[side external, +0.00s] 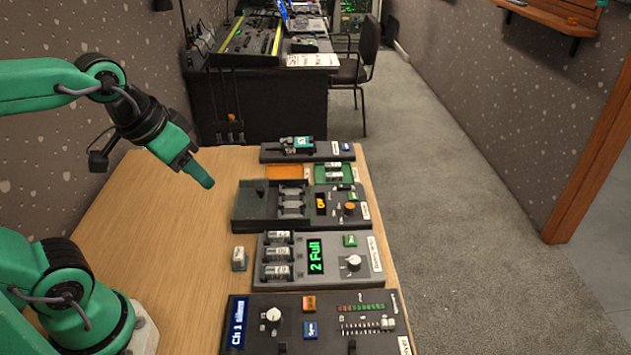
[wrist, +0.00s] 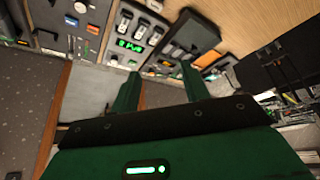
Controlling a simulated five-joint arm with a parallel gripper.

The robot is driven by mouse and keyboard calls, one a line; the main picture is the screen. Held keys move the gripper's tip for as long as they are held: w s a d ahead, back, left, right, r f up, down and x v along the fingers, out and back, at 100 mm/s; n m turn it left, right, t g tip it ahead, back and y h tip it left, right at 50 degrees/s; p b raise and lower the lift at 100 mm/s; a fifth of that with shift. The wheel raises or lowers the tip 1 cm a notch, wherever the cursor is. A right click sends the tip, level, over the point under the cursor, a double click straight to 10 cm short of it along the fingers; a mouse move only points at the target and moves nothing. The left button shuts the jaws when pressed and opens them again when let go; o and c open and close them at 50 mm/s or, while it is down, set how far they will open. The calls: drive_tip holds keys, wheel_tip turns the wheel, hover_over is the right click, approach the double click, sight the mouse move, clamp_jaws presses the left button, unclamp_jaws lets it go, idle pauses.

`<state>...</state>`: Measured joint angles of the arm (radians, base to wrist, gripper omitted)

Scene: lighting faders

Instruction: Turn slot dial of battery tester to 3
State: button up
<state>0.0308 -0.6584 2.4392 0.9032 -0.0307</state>
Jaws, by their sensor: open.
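The battery tester (side external: 335,272) is a grey box on the table with several batteries in slots on its left. Its display (side external: 315,256) reads "2 Full" in green. The white slot dial (side external: 353,262) is at its lower right, below a green button (side external: 350,240). The tester also shows in the wrist view, with its green display (wrist: 130,45) lit; the dial's pointer is too small to read there. My gripper (side external: 207,182) is raised over the table, left of and farther back than the tester, apart from everything. In the wrist view its fingers (wrist: 158,68) are spread and empty.
A dark panel reading "Ch 1 silent" (side external: 238,337) lies in front of the tester. A dark unit with an orange knob (side external: 350,207) stands behind it. A small white-topped block (side external: 239,258) is to its left. The table's left part (side external: 150,230) is clear.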

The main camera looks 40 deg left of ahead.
drive_tip(key=w+d+g, duration=0.2)
drive_tip(key=w+d, duration=0.3)
drive_tip(key=w, duration=0.3)
drive_tip(key=g, duration=0.3)
approach(355, 258)
drive_tip(key=shift+s+a+f, duration=0.1)
drive_tip(key=shift+a, duration=0.3)
drive_tip(key=shift+d+f, duration=0.3)
drive_tip(key=shift+f, duration=0.1)
drive_tip(key=shift+f, duration=0.1)
drive_tip(key=shift+d+f, duration=0.2)
drive_tip(key=shift+f, duration=3.6)
drive_tip(key=shift+c, duration=0.5)
drive_tip(key=c, duration=0.9)
